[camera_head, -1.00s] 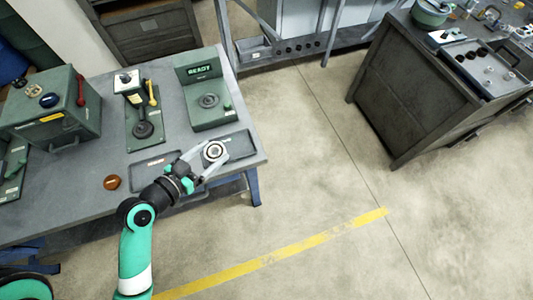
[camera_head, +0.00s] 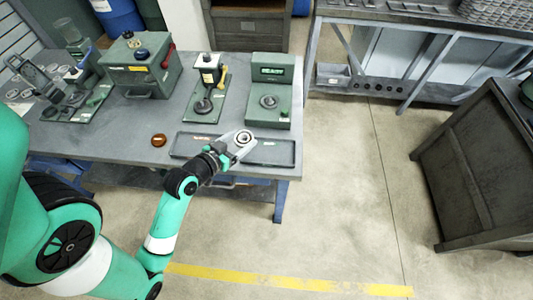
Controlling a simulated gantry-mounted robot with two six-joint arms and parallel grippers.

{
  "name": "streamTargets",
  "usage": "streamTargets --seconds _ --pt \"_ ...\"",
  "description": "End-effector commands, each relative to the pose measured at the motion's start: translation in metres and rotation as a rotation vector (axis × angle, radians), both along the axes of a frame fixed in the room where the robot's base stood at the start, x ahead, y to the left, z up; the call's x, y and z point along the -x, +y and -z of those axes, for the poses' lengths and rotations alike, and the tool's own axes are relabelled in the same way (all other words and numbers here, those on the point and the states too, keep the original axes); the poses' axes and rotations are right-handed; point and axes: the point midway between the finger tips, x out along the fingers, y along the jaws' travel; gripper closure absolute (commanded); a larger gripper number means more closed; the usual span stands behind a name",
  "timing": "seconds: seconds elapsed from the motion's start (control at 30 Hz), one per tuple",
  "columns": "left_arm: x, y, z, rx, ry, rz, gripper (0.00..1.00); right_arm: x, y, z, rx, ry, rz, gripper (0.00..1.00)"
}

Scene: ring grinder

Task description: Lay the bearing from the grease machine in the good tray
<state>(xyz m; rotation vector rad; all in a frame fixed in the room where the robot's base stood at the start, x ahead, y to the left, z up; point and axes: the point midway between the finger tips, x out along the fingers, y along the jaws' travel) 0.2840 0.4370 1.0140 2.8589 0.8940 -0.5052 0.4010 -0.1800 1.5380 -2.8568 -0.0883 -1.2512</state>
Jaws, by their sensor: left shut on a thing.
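My left gripper (camera_head: 241,140) is shut on the bearing (camera_head: 244,137), a small metal ring with a dark centre. It holds the bearing at the gap between two shallow dark trays at the table's front edge. The left tray (camera_head: 183,149) is partly hidden by the gripper, and the right tray (camera_head: 276,154) looks empty. I cannot read their labels, so I cannot tell which is the good tray. Whether the bearing touches a tray is unclear. A green station with a black press and yellow lever (camera_head: 207,85) stands behind the trays. My right gripper is not in view.
A green station with a lit display (camera_head: 271,90) stands behind the right tray. A green box with a red lever (camera_head: 142,67) and an amber ring (camera_head: 158,140) are on the table (camera_head: 120,135) further left. A dark cabinet (camera_head: 475,165) stands right, with open floor between.

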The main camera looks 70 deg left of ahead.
Motion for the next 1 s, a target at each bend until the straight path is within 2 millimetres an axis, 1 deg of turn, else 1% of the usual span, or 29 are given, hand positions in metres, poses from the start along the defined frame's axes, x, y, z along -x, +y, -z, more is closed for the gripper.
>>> streamTargets --seconds 0.03,0.1,0.13,0.2,0.3,0.37,0.57,0.67,0.7,0.8,1.0 --pt "-0.018 -0.004 0.007 -0.005 -0.003 0.015 0.96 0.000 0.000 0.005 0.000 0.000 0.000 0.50" --pt "-0.038 -0.004 0.017 -0.005 -0.004 0.014 0.96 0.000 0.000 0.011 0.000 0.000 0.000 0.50" --pt "-0.042 -0.004 0.029 -0.002 -0.001 0.009 0.96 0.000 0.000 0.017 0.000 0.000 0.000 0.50" --pt "-0.054 -0.004 0.044 -0.002 -0.001 0.007 0.96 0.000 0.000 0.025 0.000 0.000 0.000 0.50" --pt "-0.067 -0.004 0.058 -0.001 -0.003 0.004 0.96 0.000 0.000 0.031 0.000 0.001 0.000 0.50" --pt "-0.071 -0.004 0.062 -0.001 -0.001 0.002 0.96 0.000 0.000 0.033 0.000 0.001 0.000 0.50" --pt "-0.075 -0.003 0.065 -0.001 -0.003 0.000 0.96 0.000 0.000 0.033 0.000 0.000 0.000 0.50" --pt "-0.083 -0.004 0.077 -0.001 -0.003 0.002 0.96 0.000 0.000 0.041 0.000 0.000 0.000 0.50" --pt "-0.081 -0.004 0.087 0.001 0.001 0.001 0.96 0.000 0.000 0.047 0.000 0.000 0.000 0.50" --pt "-0.081 -0.004 0.104 0.000 0.000 0.000 0.96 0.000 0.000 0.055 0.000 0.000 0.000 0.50" --pt "-0.081 -0.004 0.102 -0.002 -0.002 0.000 0.96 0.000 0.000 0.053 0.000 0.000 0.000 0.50"
